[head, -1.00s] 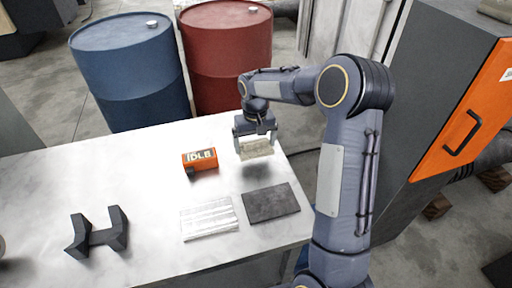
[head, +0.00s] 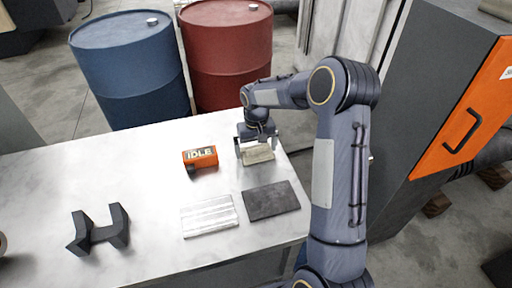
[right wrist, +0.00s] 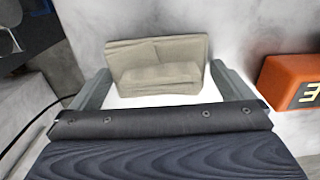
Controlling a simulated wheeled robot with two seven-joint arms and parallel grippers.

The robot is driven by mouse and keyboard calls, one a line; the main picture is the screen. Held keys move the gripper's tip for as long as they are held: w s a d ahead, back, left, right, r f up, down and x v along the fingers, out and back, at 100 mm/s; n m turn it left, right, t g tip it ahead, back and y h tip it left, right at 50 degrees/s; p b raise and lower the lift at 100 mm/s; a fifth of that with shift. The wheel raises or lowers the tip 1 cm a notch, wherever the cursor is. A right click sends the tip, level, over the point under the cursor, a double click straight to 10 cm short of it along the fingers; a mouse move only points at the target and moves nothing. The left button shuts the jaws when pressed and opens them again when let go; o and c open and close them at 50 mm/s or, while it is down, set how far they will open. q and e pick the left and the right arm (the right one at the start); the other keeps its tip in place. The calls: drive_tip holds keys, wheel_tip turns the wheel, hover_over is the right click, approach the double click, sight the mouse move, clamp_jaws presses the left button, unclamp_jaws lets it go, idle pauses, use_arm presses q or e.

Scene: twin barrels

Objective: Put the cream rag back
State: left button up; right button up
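The cream rag (head: 259,156) is folded and sits between the fingers of my right gripper (head: 256,153), at the table's back right. My left gripper is not in view.
An orange box marked IDLE (head: 200,158) stands left of the rag. A silver ribbed plate (head: 209,216) and a dark grey mat (head: 271,201) lie in front. A black cradle (head: 98,230) is at left. Blue (head: 130,70) and red (head: 228,55) barrels stand behind the table (head: 150,180).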

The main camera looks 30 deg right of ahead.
sight(256, 146)
drive_tip(key=shift+r, duration=0.7)
drive_tip(key=s+a+r+t+y, duration=0.1)
drive_tip(key=s+r, duration=0.3)
drive_tip(key=r, duration=0.4)
drive_tip(key=s+a+r, duration=0.1)
drive_tip(key=s+r, duration=0.2)
drive_tip(key=r, duration=0.5)
drive_tip(key=s+a+f+t+y, duration=0.1)
drive_tip(key=s+a, duration=0.2)
drive_tip(key=s, duration=0.4)
drive_tip(key=s+a+f+t+y, duration=0.1)
drive_tip(key=s+a+t, duration=0.1)
drive_tip(key=s, duration=0.5)
drive_tip(key=s+a+f+n+t, duration=0.1)
drive_tip(key=s+a, duration=0.3)
drive_tip(key=s, duration=0.4)
drive_tip(key=shift+a+t+y, duration=0.3)
drive_tip(key=shift+y, duration=0.1)
